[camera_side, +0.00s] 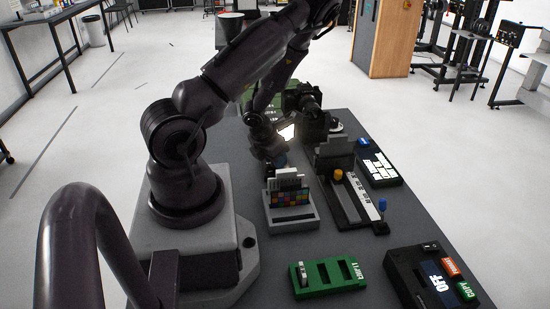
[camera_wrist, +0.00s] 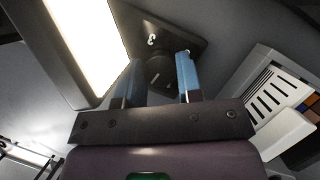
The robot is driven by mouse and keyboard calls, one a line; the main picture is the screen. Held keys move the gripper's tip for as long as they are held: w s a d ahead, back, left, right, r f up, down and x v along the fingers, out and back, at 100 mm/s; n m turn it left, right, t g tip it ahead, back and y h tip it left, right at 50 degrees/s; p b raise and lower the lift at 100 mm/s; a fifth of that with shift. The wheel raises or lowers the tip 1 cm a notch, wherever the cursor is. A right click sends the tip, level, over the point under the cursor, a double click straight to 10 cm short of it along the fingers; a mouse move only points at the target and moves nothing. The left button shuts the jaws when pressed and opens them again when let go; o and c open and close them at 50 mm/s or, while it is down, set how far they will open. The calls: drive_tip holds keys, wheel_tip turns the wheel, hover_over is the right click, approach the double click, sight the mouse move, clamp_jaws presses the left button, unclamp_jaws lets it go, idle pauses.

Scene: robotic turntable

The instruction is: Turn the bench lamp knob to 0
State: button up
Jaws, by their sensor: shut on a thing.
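The bench lamp (camera_side: 287,133) is lit and glows white in the side view. It also fills the upper left of the wrist view as a bright panel (camera_wrist: 88,38). The round dark knob (camera_wrist: 158,72) sits on a dark base plate (camera_wrist: 190,30) with small white markings, only partly readable. My gripper (camera_wrist: 160,72) has its two blue fingers on either side of the knob, shut on it. In the side view, my gripper (camera_side: 279,161) is low beside the lamp, and my arm hides the knob.
A grey holder with a colour chart (camera_side: 290,198) stands just in front of my gripper. It also shows at the right in the wrist view (camera_wrist: 270,100). A slider device (camera_side: 350,200), green tray (camera_side: 328,276) and dark button box (camera_side: 425,280) stand nearer the camera. A camera (camera_side: 302,100) is behind.

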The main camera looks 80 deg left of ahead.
drive_tip(key=n+g+y, duration=0.1)
drive_tip(key=n, duration=0.3)
drive_tip(key=shift+d+n, duration=0.1)
drive_tip(key=shift+n, duration=0.3)
drive_tip(key=n+g, duration=0.1)
drive_tip(key=n, duration=0.1)
drive_tip(key=n+g, duration=0.1)
drive_tip(key=n, duration=0.1)
drive_tip(key=shift+w+n+y, duration=0.15)
drive_tip(key=shift+n+y, duration=0.15)
drive_tip(key=shift+y, duration=0.1)
drive_tip(key=n+g, duration=0.1)
drive_tip(key=n, duration=0.3)
drive_tip(key=shift+w+g, duration=0.1)
drive_tip(key=shift+g, duration=0.3)
drive_tip(key=shift+w+n+g+h, duration=0.15)
drive_tip(key=shift+n+g, duration=0.25)
drive_tip(key=shift+n, duration=0.85)
drive_tip(key=shift+s+n+g+h, duration=0.1)
drive_tip(key=shift+n+g+h, duration=0.25)
drive_tip(key=shift+n, duration=0.9)
drive_tip(key=o, duration=0.9)
